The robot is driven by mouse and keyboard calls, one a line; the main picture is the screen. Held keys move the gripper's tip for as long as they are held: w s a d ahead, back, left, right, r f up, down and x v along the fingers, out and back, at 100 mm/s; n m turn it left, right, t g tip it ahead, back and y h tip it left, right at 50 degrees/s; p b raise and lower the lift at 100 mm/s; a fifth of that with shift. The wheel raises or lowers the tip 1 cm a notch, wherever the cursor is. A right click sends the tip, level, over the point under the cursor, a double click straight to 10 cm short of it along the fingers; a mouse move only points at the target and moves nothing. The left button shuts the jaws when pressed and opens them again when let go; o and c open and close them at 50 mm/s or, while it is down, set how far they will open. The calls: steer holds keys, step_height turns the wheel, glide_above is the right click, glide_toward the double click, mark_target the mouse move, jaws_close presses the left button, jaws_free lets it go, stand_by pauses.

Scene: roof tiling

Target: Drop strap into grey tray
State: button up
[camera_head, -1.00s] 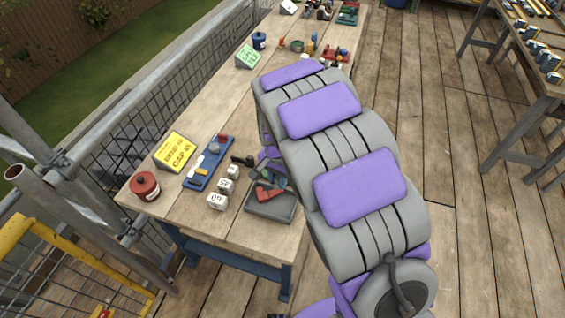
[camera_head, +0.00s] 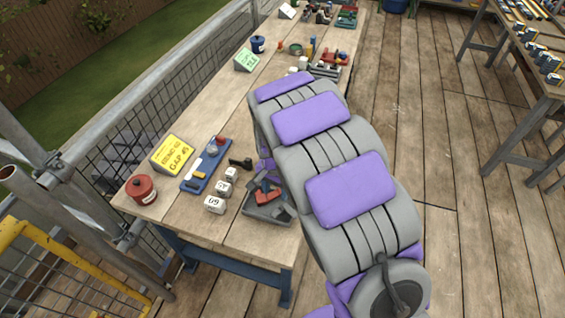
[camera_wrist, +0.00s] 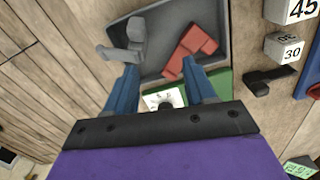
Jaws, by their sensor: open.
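The grey tray (camera_head: 250,217) sits at the table's near right end; the wrist view shows its floor (camera_wrist: 168,28). A red angular piece (camera_wrist: 190,50) lies in it and also shows in the head view (camera_head: 267,196). A grey bent piece, apparently the strap (camera_wrist: 126,40), lies at the tray's left edge in the wrist view, overlapping the rim; I cannot tell whether it rests wholly inside. It seems to show at the tray's right corner in the head view (camera_head: 285,212). My gripper (camera_wrist: 160,78) is open above the tray, its blue fingers apart with nothing between them.
Numbered white blocks (camera_head: 214,204), a black bracket (camera_head: 241,163), a blue tool tray (camera_head: 205,166), a yellow sign (camera_head: 173,155) and a red pot (camera_head: 141,189) stand left of the tray. My arm covers the table's right edge. A scaffold rail borders the left.

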step_height(320, 180, up, 17)
steer(key=p, duration=0.3)
steer(key=shift+a+p, duration=0.3)
steer(key=shift+p, duration=0.1)
steer(key=shift+r, duration=0.15)
steer(key=s+d+r+n, duration=0.1)
steer(key=s+d+r, duration=0.2)
steer(key=s+d, duration=0.3)
steer(key=s+d+r+n, duration=0.1)
steer(key=s+d+r, duration=0.1)
steer(key=s+d, duration=0.5)
steer(key=s+d+n+g, duration=0.1)
steer(key=s+n, duration=0.3)
steer(key=s, duration=1.5)
steer(key=shift+d+f+g, duration=0.25)
steer(key=shift+f+g, duration=0.1)
steer(key=shift+g, duration=0.05)
